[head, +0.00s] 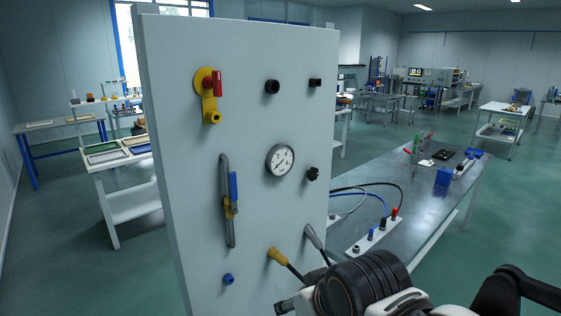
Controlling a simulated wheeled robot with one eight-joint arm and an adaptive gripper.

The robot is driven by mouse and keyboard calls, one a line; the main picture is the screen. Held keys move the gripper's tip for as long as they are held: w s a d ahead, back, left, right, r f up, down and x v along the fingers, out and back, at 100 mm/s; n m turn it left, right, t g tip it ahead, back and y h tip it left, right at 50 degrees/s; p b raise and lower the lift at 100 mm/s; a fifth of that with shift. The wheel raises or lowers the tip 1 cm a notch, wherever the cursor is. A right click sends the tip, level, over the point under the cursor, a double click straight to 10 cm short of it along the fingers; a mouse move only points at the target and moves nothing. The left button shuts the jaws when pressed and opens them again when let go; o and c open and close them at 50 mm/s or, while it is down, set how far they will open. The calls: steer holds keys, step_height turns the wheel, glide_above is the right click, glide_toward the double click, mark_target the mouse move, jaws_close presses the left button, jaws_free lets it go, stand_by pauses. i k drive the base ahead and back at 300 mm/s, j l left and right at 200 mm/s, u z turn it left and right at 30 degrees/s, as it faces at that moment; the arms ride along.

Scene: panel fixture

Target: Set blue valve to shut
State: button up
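The blue valve (233,187) sits on a vertical grey pipe at the left middle of the panel (180,155) in the head view. Its blue lever stands upright, roughly parallel to the pipe, above a brass-coloured body (230,208). My arm's dark wrist fills the lower right. My gripper is near the bottom edge, below and right of the valve and apart from it. Its fingertips do not show clearly, so I cannot tell whether it is open or shut. Nothing covers the valve.
The panel also holds a yellow valve with a red lever (217,83), a gauge (280,160), dark knobs, a blue knob (228,280), and yellow (278,256) and grey (314,237) handles near my wrist. A table (425,205) with cables stands right.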

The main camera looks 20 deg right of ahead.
mark_target(233, 175)
steer(key=k+j+u, duration=0.1)
steer(key=k+j, duration=0.7)
